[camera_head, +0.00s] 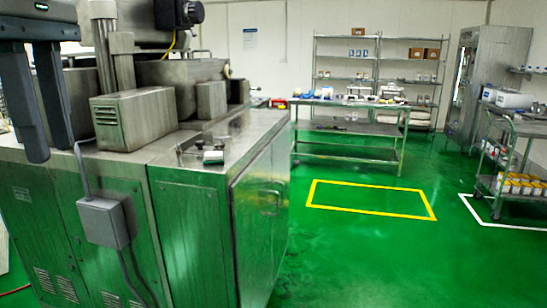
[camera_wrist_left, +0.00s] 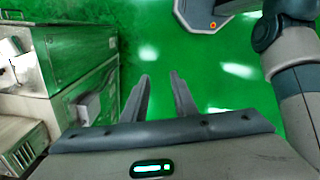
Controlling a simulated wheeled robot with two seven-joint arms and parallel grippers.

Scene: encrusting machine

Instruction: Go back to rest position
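My left gripper (camera_head: 50,149) hangs at the upper left of the head view, in front of the encrusting machine (camera_head: 200,215). In the left wrist view, the gripper's two dark fingers (camera_wrist_left: 159,82) stand apart with nothing between them. Green floor shows beyond the fingers. The machine is a large steel cabinet with pipes and a hopper on top; its side also shows at the left of the wrist view (camera_wrist_left: 75,55). My right gripper is in neither view.
A steel table (camera_head: 345,152) with small items stands behind, before shelves (camera_head: 330,55). A trolley (camera_head: 510,175) with several tubs is at the right. A yellow rectangle (camera_head: 370,186) marks the open green floor. A grey box (camera_head: 104,222) juts from the machine's front.

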